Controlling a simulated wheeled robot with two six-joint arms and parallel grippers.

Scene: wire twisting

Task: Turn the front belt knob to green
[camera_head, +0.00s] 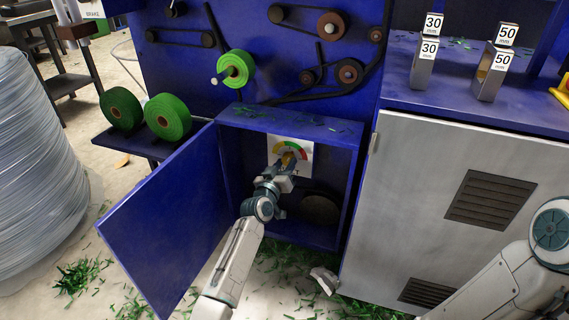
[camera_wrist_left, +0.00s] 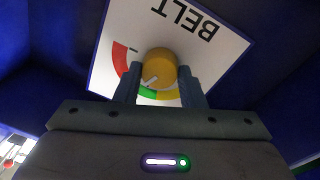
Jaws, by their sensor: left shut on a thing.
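The yellow belt knob (camera_wrist_left: 160,66) sits on a white BELT dial plate (camera_wrist_left: 205,50) inside the open blue cabinet. In the head view the knob (camera_head: 289,159) is partly hidden by my gripper. My left gripper (camera_wrist_left: 160,88) is shut on the knob, one finger on each side. The dial has red (camera_wrist_left: 120,58), green (camera_wrist_left: 148,94) and yellow (camera_wrist_left: 169,96) sections, partly covered by the fingers and knob. The knob's white pointer mark aims down-left in the wrist view, towards the green section near its red side. My right gripper is out of view.
The blue cabinet door (camera_head: 165,235) stands open on the left. A grey panel (camera_head: 435,210) closes off the right side. Belts and pulleys are above, with green rolls (camera_head: 168,116) at left. Green scraps litter the floor.

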